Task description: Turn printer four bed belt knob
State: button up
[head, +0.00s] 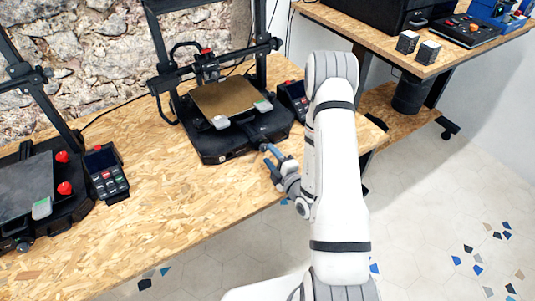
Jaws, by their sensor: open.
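A black 3D printer with a tan bed (228,96) stands on the wooden bench, in front of my arm. Its dark base (213,145) reaches toward the bench's front edge. My gripper (268,154) is at the front of this base, with its blue-grey fingers pointing left toward the base's front right part. The fingers are open, and I see nothing held between them. The bed belt knob is too small and dark to make out clearly at the front of the base, close to the fingertips. I cannot tell whether the fingers touch or surround it. No number shows on the printer.
A second printer (22,190) with red knobs stands at the left, with a keypad box (106,172) beside it. A control box (293,97) stands right of the tan-bed printer. Two small dark boxes (418,45) sit on the table at upper right.

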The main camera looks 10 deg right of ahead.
jog(key=v, duration=0.5)
jog(key=shift+s+d+b, duration=0.1)
jog(key=shift+b, duration=0.25)
